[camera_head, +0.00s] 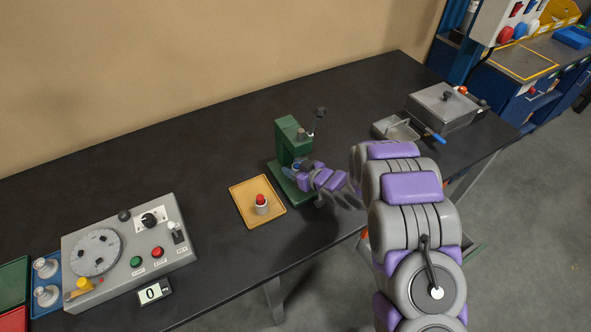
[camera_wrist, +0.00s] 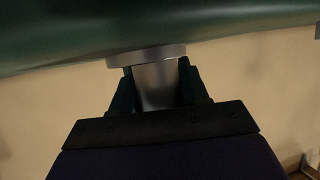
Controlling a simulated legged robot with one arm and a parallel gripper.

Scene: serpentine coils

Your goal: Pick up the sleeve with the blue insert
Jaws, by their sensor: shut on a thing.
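My gripper (camera_wrist: 155,90) is shut on a silver cylindrical sleeve (camera_wrist: 155,84), with one dark finger on each side of it. A wider grey ring (camera_wrist: 146,56) sits at the sleeve's upper end in the wrist view, close under a green surface. In the head view my gripper (camera_head: 300,171) is at the green press (camera_head: 292,142), low in front of its column. A small blue patch shows there, partly hidden by the gripper; I cannot tell clearly whether it is the insert. A different sleeve with a red top (camera_head: 262,205) stands upright on the yellow tray (camera_head: 245,212).
The press's lever rises beside its column. A grey control box (camera_head: 130,245) with a dial stands at left, beside a blue tray (camera_head: 42,308) holding silver parts. A grey lidded box (camera_head: 442,105) stands at right. The dark bench (camera_head: 200,150) is clear behind the tray.

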